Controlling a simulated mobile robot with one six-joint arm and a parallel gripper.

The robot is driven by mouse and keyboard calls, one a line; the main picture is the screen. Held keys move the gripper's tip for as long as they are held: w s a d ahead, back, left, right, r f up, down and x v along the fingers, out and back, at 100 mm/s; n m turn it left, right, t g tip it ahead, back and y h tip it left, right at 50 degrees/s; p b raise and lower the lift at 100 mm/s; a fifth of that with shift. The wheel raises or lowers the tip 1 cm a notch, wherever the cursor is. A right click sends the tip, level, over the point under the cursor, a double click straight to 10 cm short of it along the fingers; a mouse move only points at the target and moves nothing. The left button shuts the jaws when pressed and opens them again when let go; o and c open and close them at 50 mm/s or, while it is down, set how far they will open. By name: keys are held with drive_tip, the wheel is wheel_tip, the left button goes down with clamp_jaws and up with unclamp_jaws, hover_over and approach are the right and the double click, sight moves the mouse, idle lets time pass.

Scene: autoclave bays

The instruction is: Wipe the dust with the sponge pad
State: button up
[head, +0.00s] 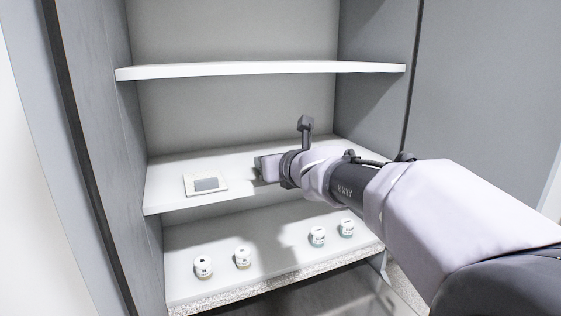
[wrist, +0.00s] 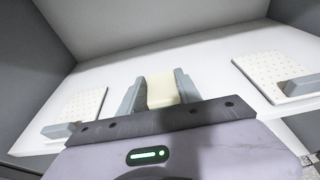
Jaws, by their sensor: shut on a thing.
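My gripper (head: 262,167) reaches in over the middle shelf (head: 165,178) of an open bay. In the wrist view its two grey fingers (wrist: 159,86) are shut on a cream block, the sponge pad (wrist: 161,93). The pad sits between the fingers, low over the white shelf; I cannot tell whether it touches the surface. In the head view the pad is not clearly seen. No dust can be made out on the shelf in either view.
A white plate with a grey panel (head: 206,184) lies left of my gripper. The wrist view shows perforated white plates at left (wrist: 84,108) and right (wrist: 268,72). An upper shelf (head: 260,70) hangs above. Several small jars (head: 242,257) stand on the lower shelf.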

sight(258, 176)
drive_tip(key=shift+a+f, duration=0.1)
drive_tip(key=shift+a, duration=0.15)
drive_tip(key=shift+s+a, duration=0.35)
drive_tip(key=shift+a, duration=0.3)
drive_tip(key=shift+s+a, duration=0.3)
drive_tip(key=shift+a, duration=0.35)
drive_tip(key=shift+d, duration=0.1)
drive_tip(key=shift+w+d, duration=0.3)
drive_tip(key=shift+d, duration=0.35)
drive_tip(key=shift+w+d, duration=0.3)
drive_tip(key=shift+d, duration=0.3)
drive_tip(key=shift+w+d, duration=0.3)
drive_tip(key=shift+d, duration=0.4)
drive_tip(key=shift+w+d, duration=0.25)
drive_tip(key=shift+d, duration=0.4)
drive_tip(key=shift+w+d+p, duration=0.2)
drive_tip(key=shift+w+d, duration=0.1)
drive_tip(key=shift+d, duration=0.4)
drive_tip(key=shift+w+d+p, duration=0.15)
drive_tip(key=shift+w+d, duration=0.15)
drive_tip(key=shift+d, duration=0.4)
